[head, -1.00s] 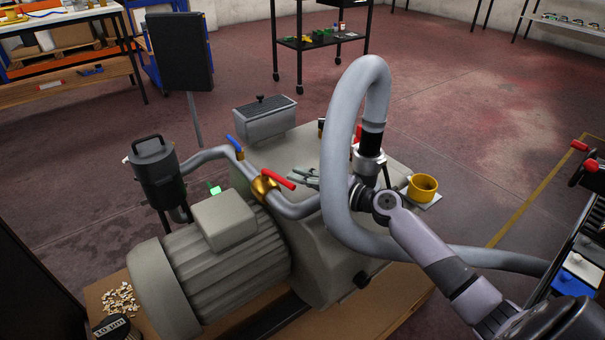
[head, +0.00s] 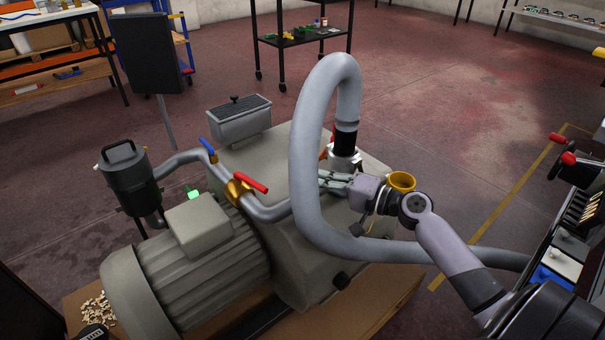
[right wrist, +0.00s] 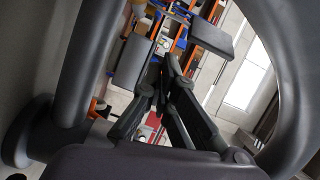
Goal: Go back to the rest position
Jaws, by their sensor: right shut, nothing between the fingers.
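My right gripper (head: 324,180) is shut and empty in the head view. Its fingers point left, within the loop of the thick grey hose (head: 341,70), just right of the hose's left leg. Whether they touch the hose I cannot tell. They hover over the beige pump body (head: 262,165). In the right wrist view the gripper (right wrist: 168,75) shows its fingers close together, with a dark hose curve (right wrist: 290,60) at the right. My left gripper is in neither view.
A red-handled valve (head: 251,182) and a blue-handled valve (head: 207,149) sit on the pipe left of the hose. A black-framed bench (head: 572,235) stands at the right edge.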

